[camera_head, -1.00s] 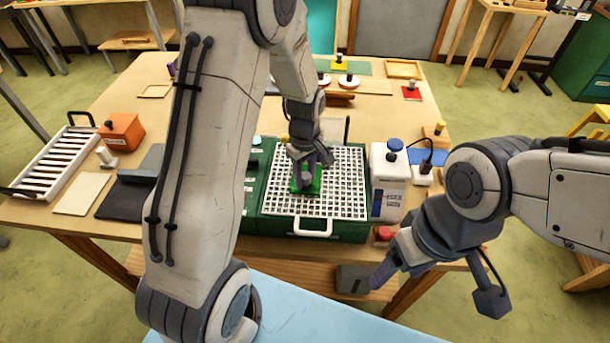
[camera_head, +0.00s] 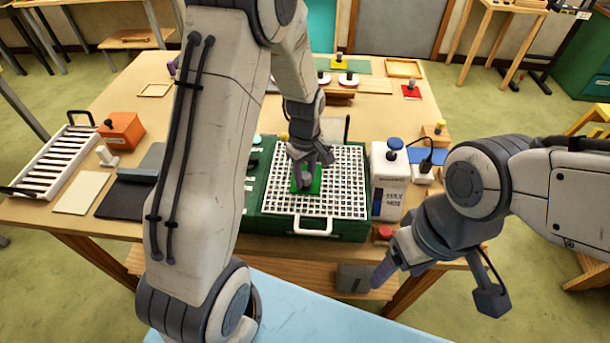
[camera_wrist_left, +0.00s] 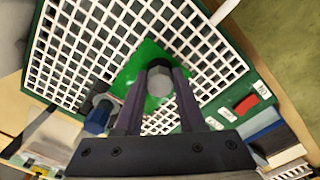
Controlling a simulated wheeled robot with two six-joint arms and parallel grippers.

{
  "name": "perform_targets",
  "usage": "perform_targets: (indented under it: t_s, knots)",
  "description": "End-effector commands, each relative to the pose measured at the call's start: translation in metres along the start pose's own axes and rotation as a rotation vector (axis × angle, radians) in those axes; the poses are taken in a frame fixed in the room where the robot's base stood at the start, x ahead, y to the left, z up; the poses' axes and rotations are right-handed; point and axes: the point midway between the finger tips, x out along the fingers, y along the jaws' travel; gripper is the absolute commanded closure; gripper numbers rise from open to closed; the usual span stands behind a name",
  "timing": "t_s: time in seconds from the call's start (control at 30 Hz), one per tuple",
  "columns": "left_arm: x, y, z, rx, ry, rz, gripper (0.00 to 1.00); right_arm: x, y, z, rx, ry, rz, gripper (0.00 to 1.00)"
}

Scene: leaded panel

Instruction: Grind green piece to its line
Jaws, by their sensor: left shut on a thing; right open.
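The green piece (camera_head: 315,183) lies on the white grid top of the green grinder (camera_head: 343,200). It also shows in the left wrist view (camera_wrist_left: 148,60), with a grey round knob (camera_wrist_left: 161,82) on it. My left gripper (camera_head: 306,180) reaches down over the piece. In the left wrist view my left gripper (camera_wrist_left: 158,90) is shut on the knob, one dark finger on each side. The grinder's bit and any line on the piece cannot be made out clearly. My right gripper (camera_head: 377,278) is open and empty in front of the table's right front edge.
A white box with a blue knob (camera_head: 389,170) stands right of the grinder, near a red button (camera_head: 385,232). A slotted white rack (camera_head: 50,160), an orange box (camera_head: 121,131) and a dark mat (camera_head: 122,198) lie at left. My left arm hides part of the table.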

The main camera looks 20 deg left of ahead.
Motion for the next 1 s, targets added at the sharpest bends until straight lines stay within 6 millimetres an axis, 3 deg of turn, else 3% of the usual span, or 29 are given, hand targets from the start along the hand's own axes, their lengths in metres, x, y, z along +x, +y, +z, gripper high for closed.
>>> perform_targets:
  t_s: [1.0]
  knots:
    - [0.0, 0.011, -0.011, 0.0, 0.0, 0.0, 1.0, -0.003, 0.0, 0.0, 0.0, 0.0, 0.0, 0.28]
